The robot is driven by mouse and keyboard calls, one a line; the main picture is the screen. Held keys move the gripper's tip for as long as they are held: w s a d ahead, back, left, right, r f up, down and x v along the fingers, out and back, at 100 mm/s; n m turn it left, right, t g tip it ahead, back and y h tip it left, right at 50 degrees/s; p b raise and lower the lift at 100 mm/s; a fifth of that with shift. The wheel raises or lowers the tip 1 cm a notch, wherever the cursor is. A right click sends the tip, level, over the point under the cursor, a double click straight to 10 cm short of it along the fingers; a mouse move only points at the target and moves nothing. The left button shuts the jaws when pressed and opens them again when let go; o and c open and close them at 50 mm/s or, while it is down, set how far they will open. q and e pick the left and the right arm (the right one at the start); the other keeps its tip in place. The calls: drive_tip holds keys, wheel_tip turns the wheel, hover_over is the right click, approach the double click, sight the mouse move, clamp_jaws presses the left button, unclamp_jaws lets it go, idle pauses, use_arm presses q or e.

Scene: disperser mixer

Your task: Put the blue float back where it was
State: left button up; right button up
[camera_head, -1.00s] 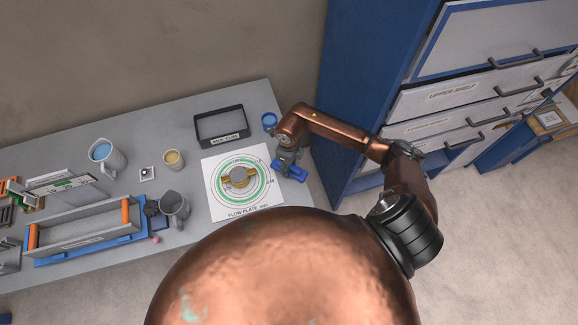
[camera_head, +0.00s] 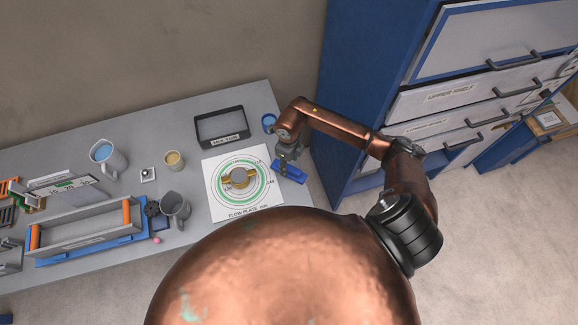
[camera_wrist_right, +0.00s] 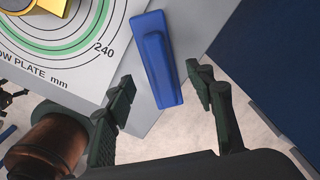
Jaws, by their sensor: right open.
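The blue float (camera_head: 290,173), a flat blue plate with a raised bar handle, lies at the right edge of the table beside the flow plate sheet (camera_head: 222,206). In the right wrist view the float (camera_wrist_right: 160,62) sits just ahead of my right gripper (camera_wrist_right: 163,90). The gripper's two dark fingers are spread wide, with the float's near end between and beyond their tips. I see no finger touching it. In the head view my right gripper (camera_head: 287,153) is above the float and partly covers it. My left gripper is not in view.
A brass ring piece (camera_head: 239,177) stands on the flow plate. A black open-frame tray (camera_head: 221,127) and a blue cup (camera_head: 268,122) are behind. A blue cabinet (camera_head: 350,100) is right.

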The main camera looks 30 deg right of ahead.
sight(289, 167)
wheel_tip(289, 167, up, 10)
drive_tip(key=b, duration=0.1)
drive_tip(key=shift+b, duration=0.35)
